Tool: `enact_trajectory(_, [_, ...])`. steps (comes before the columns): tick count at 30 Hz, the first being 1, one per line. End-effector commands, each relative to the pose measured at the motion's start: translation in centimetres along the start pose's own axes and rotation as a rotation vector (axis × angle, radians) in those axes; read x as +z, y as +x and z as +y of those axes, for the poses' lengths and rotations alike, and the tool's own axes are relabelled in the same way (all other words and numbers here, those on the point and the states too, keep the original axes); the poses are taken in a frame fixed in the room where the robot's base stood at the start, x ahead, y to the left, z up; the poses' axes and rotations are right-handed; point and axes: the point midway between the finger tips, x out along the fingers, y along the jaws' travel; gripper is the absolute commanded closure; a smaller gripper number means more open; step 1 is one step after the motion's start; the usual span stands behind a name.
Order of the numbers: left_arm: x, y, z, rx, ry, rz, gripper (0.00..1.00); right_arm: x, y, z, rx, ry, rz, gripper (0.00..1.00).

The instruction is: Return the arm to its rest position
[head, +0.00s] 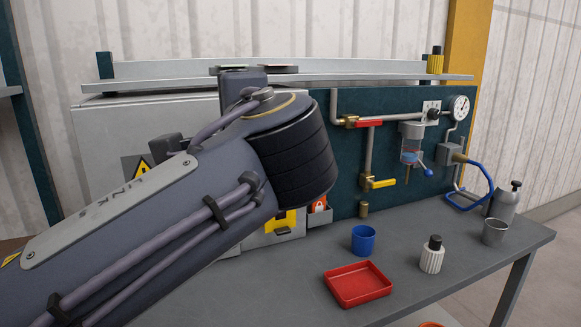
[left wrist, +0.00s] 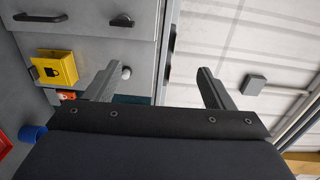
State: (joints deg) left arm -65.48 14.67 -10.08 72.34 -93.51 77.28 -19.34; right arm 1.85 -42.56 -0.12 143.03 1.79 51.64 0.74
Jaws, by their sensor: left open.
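My left arm fills the left half of the head view, its elbow raised in front of the grey cabinet (head: 95,130). The left gripper is hidden in the head view. In the left wrist view the left gripper (left wrist: 159,72) is open, its two grey fingers wide apart with nothing between them. Beyond them are the cabinet's front with its dark handles and a pale ribbed wall (left wrist: 235,50). My right gripper is in neither view.
The grey bench (head: 450,243) carries a red tray (head: 358,284), a blue cup (head: 363,240), a white bottle (head: 432,258) and a metal cup (head: 495,231). Behind stands a dark panel with pipes, valves and a gauge (head: 459,107). A shelf (head: 375,68) runs above.

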Motion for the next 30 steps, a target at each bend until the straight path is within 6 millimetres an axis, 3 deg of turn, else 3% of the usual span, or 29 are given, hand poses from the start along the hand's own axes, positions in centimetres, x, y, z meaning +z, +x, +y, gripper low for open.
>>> enact_trajectory(11, [3.4, 2.9, 4.7, 0.161, -0.044, -0.001, 0.24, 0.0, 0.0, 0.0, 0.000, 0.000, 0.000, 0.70])
enact_trajectory(17, [7.1, 4.5, 9.9, 0.329, -0.109, -0.010, 0.24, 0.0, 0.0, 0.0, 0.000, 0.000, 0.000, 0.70])
enact_trajectory(20, [9.6, 4.8, 13.4, 0.441, -0.167, -0.021, 0.24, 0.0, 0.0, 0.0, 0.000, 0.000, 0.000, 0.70])
enact_trajectory(23, [13.0, 4.4, 18.1, 0.589, -0.262, -0.045, 0.24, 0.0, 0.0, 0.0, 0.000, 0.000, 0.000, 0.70])
enact_trajectory(27, [18.1, 0.8, 26.3, 0.845, -0.493, -0.110, 0.24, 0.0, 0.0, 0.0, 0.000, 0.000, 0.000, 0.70])
enact_trajectory(30, [20.2, -2.8, 31.0, 0.991, -0.674, -0.169, 0.24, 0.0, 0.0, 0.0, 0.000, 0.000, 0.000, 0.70])
